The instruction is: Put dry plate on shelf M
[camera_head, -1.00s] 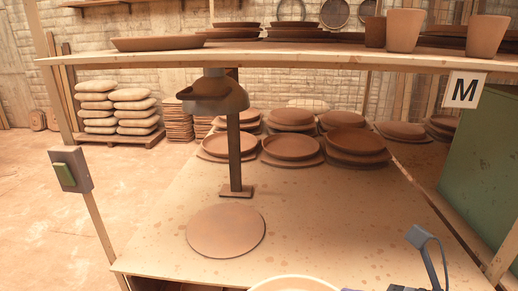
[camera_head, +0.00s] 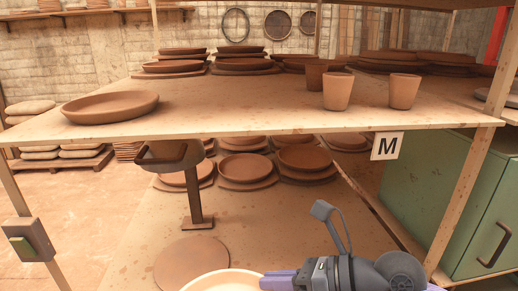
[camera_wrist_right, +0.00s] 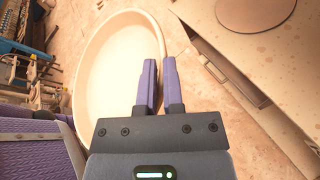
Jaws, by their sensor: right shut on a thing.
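A pale cream plate with a raised rim (camera_head: 222,281) shows at the bottom edge of the head view, mostly cut off. In the right wrist view the plate (camera_wrist_right: 108,82) looks like a wide, shallow dish. My right gripper (camera_head: 272,281) is shut on its rim, with the purple fingers on either side of the wall in the wrist view (camera_wrist_right: 160,72). The plate is in front of the lower board. Shelf M (camera_head: 235,117) is the upper board, with its M sign (camera_head: 387,146) on the front edge. My left gripper is not in view.
On the shelf a brown plate (camera_head: 110,106) lies at left, cups (camera_head: 338,91) stand at right, and stacked plates (camera_head: 243,64) are behind. The front middle is bare. Below are a lamp-like post (camera_head: 194,190) and a flat disc (camera_head: 190,262). A green cabinet (camera_head: 440,200) stands right.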

